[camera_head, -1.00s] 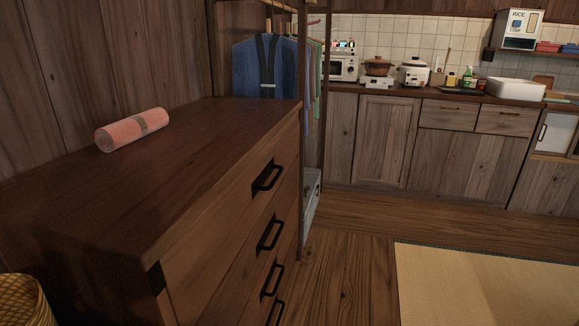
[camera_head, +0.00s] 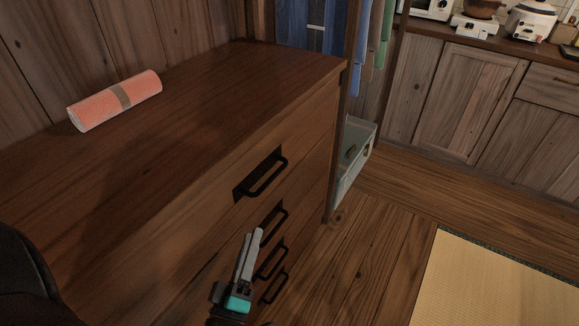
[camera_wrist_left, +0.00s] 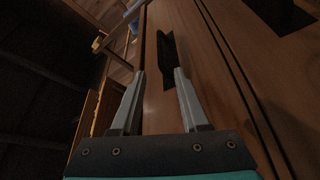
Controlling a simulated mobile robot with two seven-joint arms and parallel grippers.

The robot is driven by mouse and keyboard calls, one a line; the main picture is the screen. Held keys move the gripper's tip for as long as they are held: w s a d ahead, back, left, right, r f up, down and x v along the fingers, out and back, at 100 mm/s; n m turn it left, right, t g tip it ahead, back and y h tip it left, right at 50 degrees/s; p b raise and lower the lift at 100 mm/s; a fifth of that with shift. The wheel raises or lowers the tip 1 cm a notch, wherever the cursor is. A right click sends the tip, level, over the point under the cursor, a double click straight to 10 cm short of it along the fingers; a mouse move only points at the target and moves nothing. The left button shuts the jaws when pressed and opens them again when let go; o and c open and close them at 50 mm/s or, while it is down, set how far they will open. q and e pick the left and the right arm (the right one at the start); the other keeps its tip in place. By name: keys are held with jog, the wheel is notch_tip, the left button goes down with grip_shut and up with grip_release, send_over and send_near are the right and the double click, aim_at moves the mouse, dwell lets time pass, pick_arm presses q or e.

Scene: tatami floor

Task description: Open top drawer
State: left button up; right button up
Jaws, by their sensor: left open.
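The brown wooden dresser (camera_head: 205,120) fills the left and middle of the head view. Its top drawer (camera_head: 300,135) looks shut, with a black bar handle (camera_head: 264,176) on the front. More black handles run below it. My left gripper (camera_head: 254,233) is open and empty, in front of the dresser and below the top handle in the picture. In the left wrist view my fingers (camera_wrist_left: 158,73) are spread, with a dark handle (camera_wrist_left: 167,48) beyond and between their tips, apparently not gripped. Which drawer that handle belongs to is unclear. My right gripper is not seen.
A pink roll (camera_head: 116,100) lies on the dresser top. A clothes rack with hanging clothes (camera_head: 318,25) and a grey-green box (camera_head: 355,160) stand beyond the dresser's far end. Open wooden floor (camera_head: 375,235) and a tatami mat (camera_head: 495,285) lie to the right.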

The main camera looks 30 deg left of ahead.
aim_at(268, 179)
pick_arm(q)
jog(key=b+x, duration=0.2)
jog(key=x, duration=1.1)
jog(key=shift+a+b, duration=0.2)
jog(key=shift+b, duration=0.1)
jog(key=shift+x, duration=0.85)
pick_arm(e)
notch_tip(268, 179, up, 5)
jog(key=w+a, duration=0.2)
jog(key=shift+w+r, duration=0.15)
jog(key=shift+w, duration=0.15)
pick_arm(q)
grip_shut()
